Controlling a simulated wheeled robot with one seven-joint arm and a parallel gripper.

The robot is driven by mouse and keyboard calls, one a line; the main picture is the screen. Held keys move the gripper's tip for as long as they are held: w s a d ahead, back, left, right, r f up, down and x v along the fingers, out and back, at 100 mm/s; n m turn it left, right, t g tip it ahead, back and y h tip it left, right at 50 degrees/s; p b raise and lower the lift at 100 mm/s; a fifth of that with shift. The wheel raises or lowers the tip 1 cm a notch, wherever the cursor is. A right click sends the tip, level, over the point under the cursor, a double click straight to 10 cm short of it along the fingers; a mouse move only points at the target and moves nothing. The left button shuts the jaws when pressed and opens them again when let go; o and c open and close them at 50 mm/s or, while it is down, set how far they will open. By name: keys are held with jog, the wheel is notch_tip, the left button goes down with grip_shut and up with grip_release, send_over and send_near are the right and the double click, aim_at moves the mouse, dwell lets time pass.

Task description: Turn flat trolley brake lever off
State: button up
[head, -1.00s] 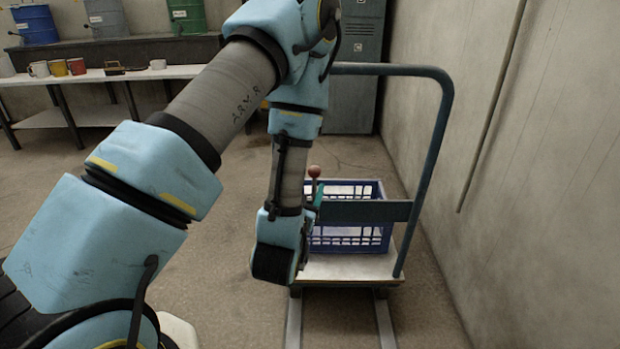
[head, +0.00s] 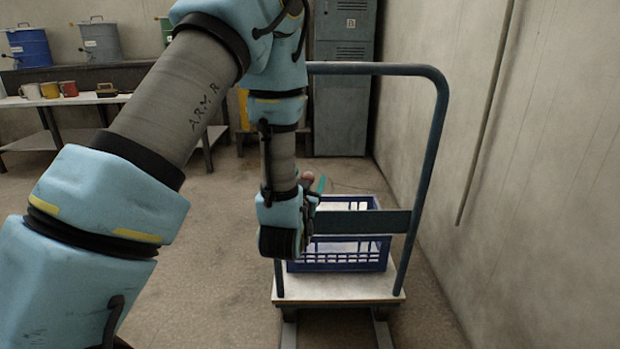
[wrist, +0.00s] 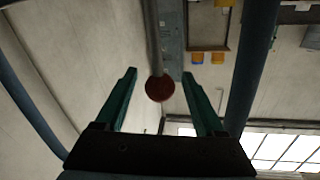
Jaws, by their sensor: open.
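The brake lever's reddish-brown ball knob (head: 307,178) shows in the head view at the left of the trolley, mostly behind my wrist; its rod is hidden there. In the wrist view the knob (wrist: 159,89) appears between my two green fingers, with a grey rod running up from it. My gripper (wrist: 158,75) is open, with a gap on each side of the knob; I cannot tell how deep the knob sits. In the head view a green fingertip (head: 321,184) shows beside the knob. The flat trolley (head: 340,290) has a tall blue-grey handle frame (head: 437,130).
A blue crate (head: 340,266) stands on the trolley bed, close to the right of my wrist. The handle's crossbar (head: 363,222) runs in front of it. A wall (head: 540,180) is at the right and grey lockers (head: 342,100) at the back. Floor to the left is open.

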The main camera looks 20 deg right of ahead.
jog(key=shift+x, duration=1.45)
jog(key=shift+c, duration=0.2)
grip_shut()
